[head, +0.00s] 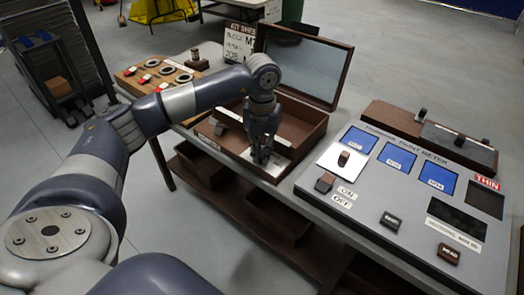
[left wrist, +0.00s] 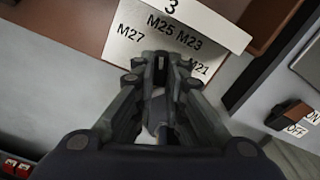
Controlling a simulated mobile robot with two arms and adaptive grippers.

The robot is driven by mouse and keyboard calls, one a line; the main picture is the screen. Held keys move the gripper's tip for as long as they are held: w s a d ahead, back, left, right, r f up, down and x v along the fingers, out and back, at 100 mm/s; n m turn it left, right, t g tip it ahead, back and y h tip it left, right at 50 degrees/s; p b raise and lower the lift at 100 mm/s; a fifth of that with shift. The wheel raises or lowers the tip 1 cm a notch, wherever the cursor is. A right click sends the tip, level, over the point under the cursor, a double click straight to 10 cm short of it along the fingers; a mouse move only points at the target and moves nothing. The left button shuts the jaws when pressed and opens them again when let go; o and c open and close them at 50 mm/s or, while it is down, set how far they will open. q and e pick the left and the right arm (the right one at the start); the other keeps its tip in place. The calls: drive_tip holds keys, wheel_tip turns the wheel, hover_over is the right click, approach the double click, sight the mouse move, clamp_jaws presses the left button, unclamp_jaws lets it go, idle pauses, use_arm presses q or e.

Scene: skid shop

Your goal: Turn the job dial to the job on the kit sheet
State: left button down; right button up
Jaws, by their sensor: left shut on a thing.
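My left gripper (head: 262,158) points down at the front of an open brown box (head: 305,142). Its fingers are closed together, shut on the job dial, whose knob is mostly hidden by them. In the left wrist view the gripper (left wrist: 161,62) is over a white dial plate (left wrist: 130,18) marked M27, M25, M23 and M21, with a 3 at the top. Which mark the dial points to cannot be told. The kit sheet (head: 238,42) stands upright behind the box; its text is partly hidden by my left arm. My right gripper is out of view.
A grey paint meter panel (head: 370,205) with blue screens, switches and buttons lies right of the box. A wooden board (head: 150,78) with rings and red-marked parts is at the left. The box's hinged lid (head: 305,65) stands open behind. A dark rack (head: 55,75) stands far left.

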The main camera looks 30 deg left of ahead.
use_arm(q)
drive_tip(key=c, duration=1.6)
unclamp_jaws()
drive_tip(key=shift+c, duration=0.2)
drive_tip(key=shift+r, duration=0.1)
wheel_tip(320, 180, up, 12)
